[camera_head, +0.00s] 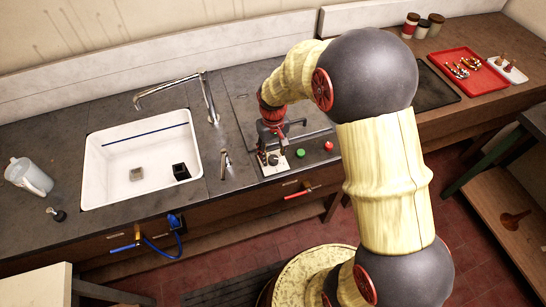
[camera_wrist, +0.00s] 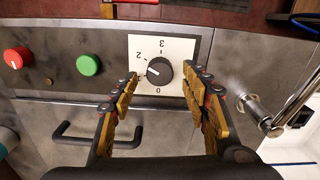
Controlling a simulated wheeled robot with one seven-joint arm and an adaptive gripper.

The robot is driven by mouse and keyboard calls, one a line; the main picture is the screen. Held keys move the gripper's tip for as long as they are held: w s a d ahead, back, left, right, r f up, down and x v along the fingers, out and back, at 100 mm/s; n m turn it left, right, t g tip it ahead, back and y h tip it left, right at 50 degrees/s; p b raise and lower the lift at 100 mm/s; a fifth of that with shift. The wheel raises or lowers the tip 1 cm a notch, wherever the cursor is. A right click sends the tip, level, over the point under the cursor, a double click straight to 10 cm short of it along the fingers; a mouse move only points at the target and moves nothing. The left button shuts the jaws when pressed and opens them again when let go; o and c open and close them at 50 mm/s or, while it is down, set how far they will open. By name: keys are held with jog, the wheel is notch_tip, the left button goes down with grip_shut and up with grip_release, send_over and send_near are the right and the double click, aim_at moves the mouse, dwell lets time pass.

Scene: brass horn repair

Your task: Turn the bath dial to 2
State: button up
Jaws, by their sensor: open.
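The bath dial (camera_wrist: 159,71) is a round black knob on a white plate (camera_wrist: 182,46) with printed numbers. In the wrist view 0 is below the knob, 2 at its upper left and 3 above it. A short pale mark on the knob faces left; I cannot tell exactly which number it meets. My gripper (camera_wrist: 162,76) is open, with one finger on each side of the knob and gaps visible between. In the head view my gripper (camera_head: 273,138) is over the white plate (camera_head: 272,168), partly hiding the dial.
A green button (camera_wrist: 88,65) and a red button (camera_wrist: 16,58) sit beside the plate. A metal tap (camera_wrist: 262,115) stands close to the right finger. In the head view a white sink (camera_head: 108,172) is at left and a red tray (camera_head: 482,84) at right.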

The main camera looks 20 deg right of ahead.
jog(key=shift+f, duration=1.05)
jog(key=shift+c, duration=1.2)
jog(key=c, duration=0.9)
